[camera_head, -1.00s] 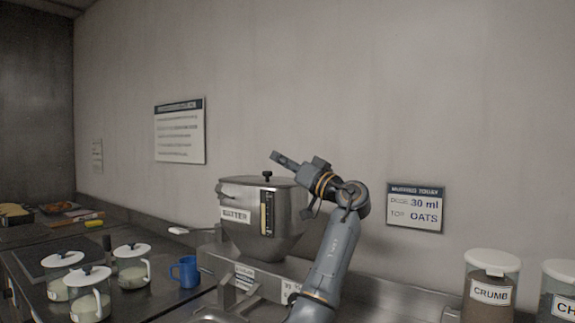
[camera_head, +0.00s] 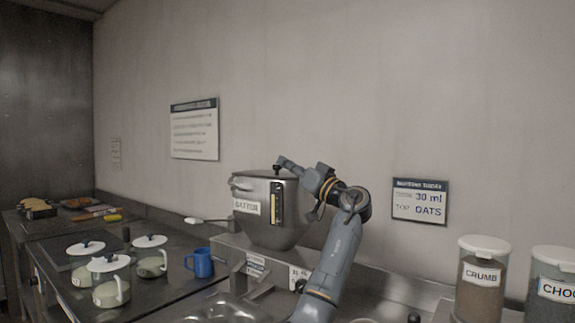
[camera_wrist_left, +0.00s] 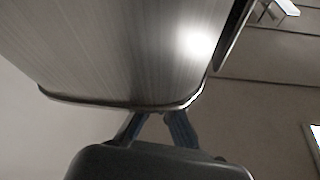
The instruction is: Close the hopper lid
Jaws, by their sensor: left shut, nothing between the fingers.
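The metal hopper (camera_head: 268,222), labelled as batter, stands on a metal base against the wall. Its lid (camera_head: 255,174) lies about level across the top, with a black knob (camera_head: 277,169) on it. I cannot tell whether it is fully seated. My left gripper (camera_head: 285,162) is shut and empty, with its tips just above the lid beside the knob. Whether they touch it is not clear. In the left wrist view, the fingers (camera_wrist_left: 155,128) run behind the edge of a brushed metal surface (camera_wrist_left: 130,55), which hides their tips. My right gripper is not in view.
A blue mug (camera_head: 199,263) and several lidded jars (camera_head: 109,281) stand on the counter at left. A crumb jar (camera_head: 482,283) and another jar (camera_head: 553,288) stand at right.

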